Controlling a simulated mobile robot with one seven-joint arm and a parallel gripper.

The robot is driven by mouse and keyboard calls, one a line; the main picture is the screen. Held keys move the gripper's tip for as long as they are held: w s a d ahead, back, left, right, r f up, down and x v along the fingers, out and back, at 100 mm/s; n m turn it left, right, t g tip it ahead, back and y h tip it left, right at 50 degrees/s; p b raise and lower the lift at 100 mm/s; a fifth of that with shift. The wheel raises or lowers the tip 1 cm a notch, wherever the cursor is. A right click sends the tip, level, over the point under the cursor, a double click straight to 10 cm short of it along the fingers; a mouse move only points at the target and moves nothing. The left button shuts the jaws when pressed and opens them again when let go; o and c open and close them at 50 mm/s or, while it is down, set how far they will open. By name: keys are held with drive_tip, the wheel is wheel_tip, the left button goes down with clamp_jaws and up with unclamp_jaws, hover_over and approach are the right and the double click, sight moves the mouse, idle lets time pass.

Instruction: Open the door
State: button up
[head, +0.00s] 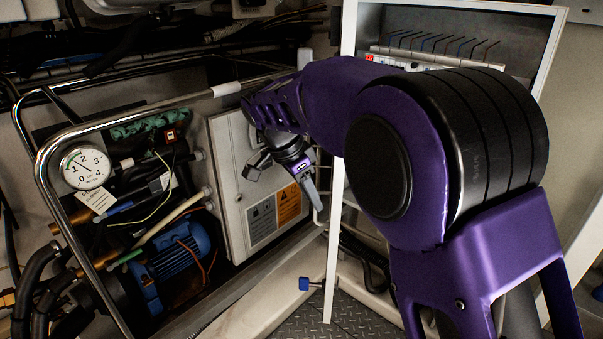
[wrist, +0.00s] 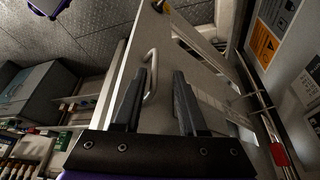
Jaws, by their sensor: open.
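A pale cabinet door (head: 335,235) shows nearly edge-on in the head view, standing out from the open cabinet (head: 556,40). In the wrist view the door's face (wrist: 190,75) fills the middle. A thin metal loop handle (wrist: 155,75) stands on that face. My gripper (wrist: 160,72) is open, its two dark fingers pointing toward the door face. The handle shows between the fingers, close to the left one; I cannot tell whether they touch. In the head view my purple arm hides part of the cabinet, and my gripper is on the left side of the door.
A grey box with an orange label (head: 289,204) stands left of my gripper. A chrome tube frame (head: 42,165), a pressure gauge (head: 86,167) and a blue motor (head: 180,255) are farther left. Patterned metal floor (head: 350,318) shows below the door. A red-tagged part (wrist: 279,154) shows at lower right.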

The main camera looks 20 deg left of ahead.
drive_tip(key=p+v, duration=0.3)
drive_tip(key=v, duration=1.4)
drive_tip(key=shift+w, duration=0.1)
